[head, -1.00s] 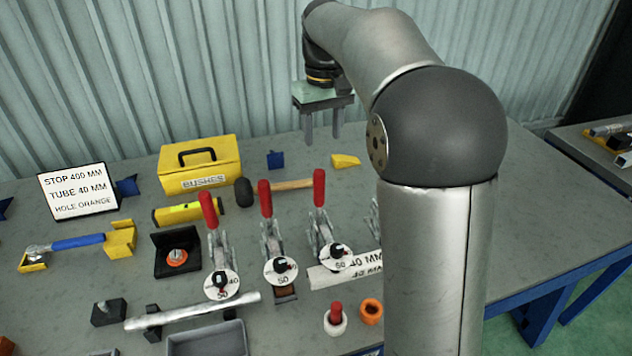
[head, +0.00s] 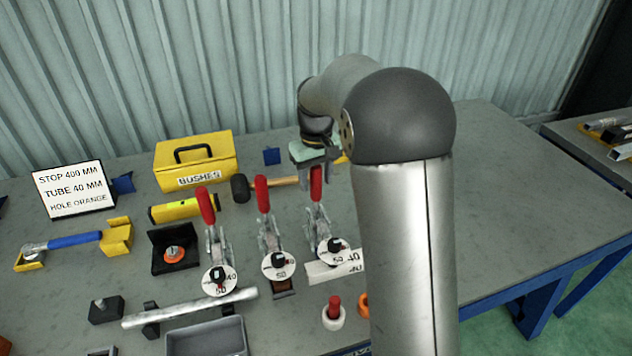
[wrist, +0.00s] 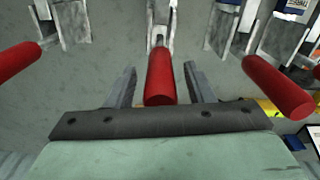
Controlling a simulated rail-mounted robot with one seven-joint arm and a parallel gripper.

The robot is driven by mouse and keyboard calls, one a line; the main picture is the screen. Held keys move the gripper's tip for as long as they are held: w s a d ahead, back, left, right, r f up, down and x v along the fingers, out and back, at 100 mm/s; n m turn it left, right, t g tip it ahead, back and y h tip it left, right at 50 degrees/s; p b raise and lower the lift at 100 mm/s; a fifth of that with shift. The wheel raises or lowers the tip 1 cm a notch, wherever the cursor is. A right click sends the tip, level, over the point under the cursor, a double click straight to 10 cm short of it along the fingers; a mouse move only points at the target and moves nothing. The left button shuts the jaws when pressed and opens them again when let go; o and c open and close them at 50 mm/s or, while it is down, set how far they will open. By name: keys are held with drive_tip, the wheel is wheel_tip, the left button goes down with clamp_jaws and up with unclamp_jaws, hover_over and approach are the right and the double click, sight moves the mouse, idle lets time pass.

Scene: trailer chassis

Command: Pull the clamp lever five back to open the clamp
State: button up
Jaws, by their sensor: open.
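Several toggle clamps with red lever handles stand in a row on the bench. My gripper (head: 317,176) is open at the rightmost visible red lever (head: 315,187), which stands up. In the wrist view, this red handle (wrist: 160,78) lies between the open fingers (wrist: 160,90), with gaps on both sides. Its clamp body (head: 326,238) has a round white disc (head: 333,250) in front. Another red handle (wrist: 17,61) shows at left in the wrist view; my arm hides its place in the head view.
Two more upright red levers, one in the middle (head: 262,193) and one at left (head: 205,205), stand close by. A hammer (head: 241,188) and yellow bushes box (head: 195,162) lie behind.

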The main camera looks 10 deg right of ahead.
drive_tip(key=shift+f, duration=0.9)
clamp_jaws()
drive_tip(key=shift+r, duration=0.1)
